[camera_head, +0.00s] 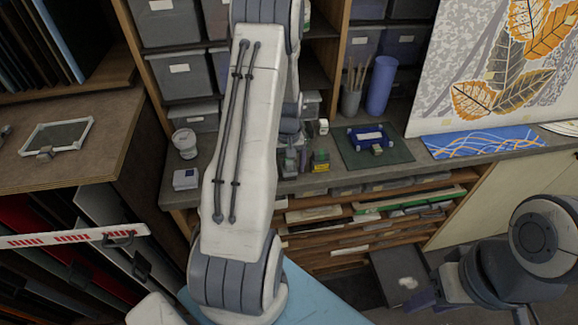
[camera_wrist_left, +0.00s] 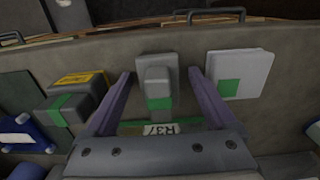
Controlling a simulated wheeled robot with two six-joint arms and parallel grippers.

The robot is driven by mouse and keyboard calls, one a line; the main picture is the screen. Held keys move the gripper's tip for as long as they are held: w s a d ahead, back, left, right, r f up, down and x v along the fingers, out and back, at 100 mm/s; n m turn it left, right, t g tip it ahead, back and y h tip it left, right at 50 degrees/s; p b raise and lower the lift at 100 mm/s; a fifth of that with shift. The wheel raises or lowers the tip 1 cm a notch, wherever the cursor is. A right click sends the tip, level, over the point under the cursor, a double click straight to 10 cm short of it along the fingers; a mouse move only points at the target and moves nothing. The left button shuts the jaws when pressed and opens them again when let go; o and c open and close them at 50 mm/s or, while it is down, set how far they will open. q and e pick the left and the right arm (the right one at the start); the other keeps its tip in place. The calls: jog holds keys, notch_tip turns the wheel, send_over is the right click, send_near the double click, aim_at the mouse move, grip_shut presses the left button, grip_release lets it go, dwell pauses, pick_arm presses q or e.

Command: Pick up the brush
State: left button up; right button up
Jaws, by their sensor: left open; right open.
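Several thin brush-like sticks (camera_head: 357,72) stand upright in a grey cup (camera_head: 350,101) on the back worktop, right of my left arm. No other brush can be made out. My left gripper (camera_wrist_left: 160,75) is open in the left wrist view. A grey block with a green band (camera_wrist_left: 155,82) shows between its fingers; I cannot tell how near it is. In the head view my left arm hides much of this gripper's area. My right gripper (camera_head: 425,298) is partly visible low at the right, below the worktop, away from the brushes.
A blue cylinder (camera_head: 381,84) stands beside the cup. A blue object (camera_head: 371,134) lies on a dark green mat (camera_head: 396,154). A small box with a yellow label (camera_head: 320,160) is near the worktop edge. A white box with a green square (camera_wrist_left: 240,73) shows in the wrist view.

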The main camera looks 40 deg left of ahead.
pick_arm(q)
grip_shut()
jog(key=shift+w+r+b, duration=0.1)
jog(key=shift+r+b, duration=0.3)
jog(key=shift+r, duration=0.2)
notch_tip(320, 180, up, 3)
jog(key=shift+f+b, duration=0.1)
jog(key=shift+b, duration=0.6)
jog(key=d+r+b, duration=0.3)
jog(key=d+r, duration=0.4)
jog(key=d, duration=0.4)
jog(key=shift+w+d, duration=0.3)
jog(key=shift+d, duration=0.05)
